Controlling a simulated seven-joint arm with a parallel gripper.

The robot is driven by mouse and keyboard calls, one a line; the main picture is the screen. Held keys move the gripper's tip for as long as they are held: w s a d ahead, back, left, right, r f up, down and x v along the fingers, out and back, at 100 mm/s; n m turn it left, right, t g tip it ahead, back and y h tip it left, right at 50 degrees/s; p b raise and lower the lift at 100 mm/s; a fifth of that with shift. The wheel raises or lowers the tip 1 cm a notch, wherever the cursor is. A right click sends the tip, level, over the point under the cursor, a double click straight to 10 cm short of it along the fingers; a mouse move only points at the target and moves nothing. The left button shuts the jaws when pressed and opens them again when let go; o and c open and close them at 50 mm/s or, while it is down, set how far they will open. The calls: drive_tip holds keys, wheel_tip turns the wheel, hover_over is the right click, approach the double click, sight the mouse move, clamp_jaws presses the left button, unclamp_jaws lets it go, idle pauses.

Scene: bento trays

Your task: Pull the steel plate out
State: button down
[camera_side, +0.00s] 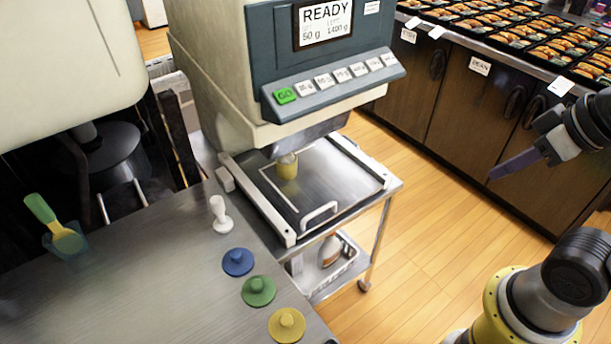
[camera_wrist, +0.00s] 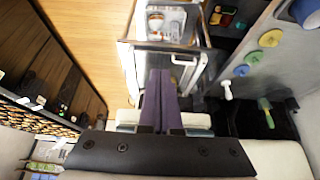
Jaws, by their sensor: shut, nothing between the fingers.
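The steel plate (camera_side: 335,180) lies flat between two white side rails under the machine's head, on a wheeled cart. Its white bar handle (camera_side: 319,213) is at the front edge. A small yellow cylinder (camera_side: 287,166) is over the plate's rear part; I cannot tell whether it rests on it. My gripper (camera_side: 490,179) has purple fingers and is in the air at the right, well apart from the plate. In the wrist view my gripper (camera_wrist: 161,72) is shut and empty, and the handle (camera_wrist: 184,60) shows just right of its fingertips. The fingers hide part of the plate there.
The cart's lower shelf holds a tray with a bottle (camera_side: 329,251). A steel table (camera_side: 150,270) at the left bears blue, green and yellow knobbed discs and a white stamp-like piece (camera_side: 220,213). A dark cabinet (camera_side: 450,90) with food trays stands behind. Open floor lies right of the cart.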

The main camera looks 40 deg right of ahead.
drive_tip(key=c, duration=1.2)
unclamp_jaws()
drive_tip(key=shift+o, duration=1.2)
drive_tip(key=shift+w+n, duration=0.1)
drive_tip(key=shift+n, duration=0.4)
drive_tip(key=shift+o, duration=0.5)
drive_tip(key=w+r+n, duration=0.1)
drive_tip(key=w+n, duration=0.1)
drive_tip(key=w+r+n+t, duration=0.1)
drive_tip(key=r, duration=0.1)
drive_tip(key=shift+w+d+r+n, duration=0.1)
drive_tip(key=shift+w+r+n, duration=0.05)
drive_tip(key=shift+w+n, duration=0.25)
drive_tip(key=n+g, duration=0.4)
drive_tip(key=n, duration=0.9)
hover_over(320, 209)
drive_tip(key=s, duration=0.3)
drive_tip(key=s+x, duration=0.2)
drive_tip(key=x, duration=0.7)
drive_tip(key=s+f+x, duration=0.1)
drive_tip(key=s+x, duration=0.1)
drive_tip(key=x, duration=2)
drive_tip(key=shift+s, duration=0.25)
